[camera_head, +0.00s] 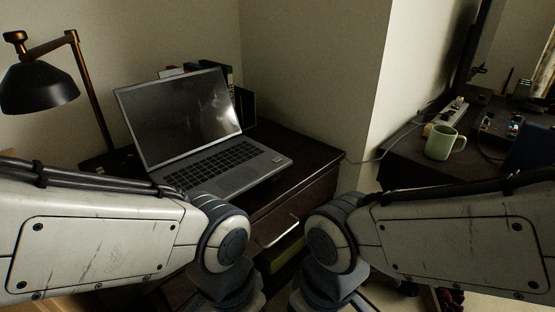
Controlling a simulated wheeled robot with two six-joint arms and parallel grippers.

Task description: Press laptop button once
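An open grey laptop (222,170) stands on a dark wooden desk in the left half of the head view. Its screen (182,116) is dark with faint reflections, and its keyboard (212,165) faces me. I cannot make out a separate button at this size. My two arms come in from the left and right and bend downward at their joints near the bottom middle. Both grippers are below the picture edge and cannot be seen. Neither arm visibly touches the laptop, though my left arm hides part of the desk before it.
A black desk lamp (40,86) stands left of the laptop, and books (222,78) stand behind it. The dark desk (296,150) has bare top to the laptop's right. A green mug (443,142) and a power strip (452,111) are on another dark surface at right.

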